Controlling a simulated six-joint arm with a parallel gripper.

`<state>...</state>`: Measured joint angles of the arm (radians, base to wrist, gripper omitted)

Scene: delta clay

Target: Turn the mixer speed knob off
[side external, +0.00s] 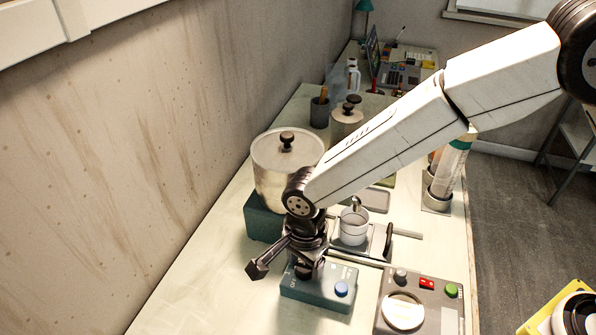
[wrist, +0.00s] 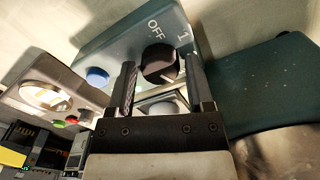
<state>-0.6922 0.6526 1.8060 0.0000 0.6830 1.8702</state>
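The mixer's teal control box (wrist: 118,45) has a round dark knob (wrist: 160,62), with the printed marks OFF and 1 beside it. A blue button (wrist: 97,76) is on the same face. In the side view the box (side external: 318,291) sits on the bench, with its blue button (side external: 341,289) at the right. My gripper (wrist: 163,72) is open, with one finger on each side of the knob. I cannot tell whether the fingers touch it. In the side view my gripper (side external: 305,268) points down over the box and hides most of the knob. The knob's setting is not clear.
A large metal pot (side external: 274,184) with a lid stands on a teal base (side external: 262,222) behind my gripper. A white cup (side external: 354,226) is close by on the right. A grey panel (side external: 430,292) with red and green buttons lies right of the box. Bench left is clear.

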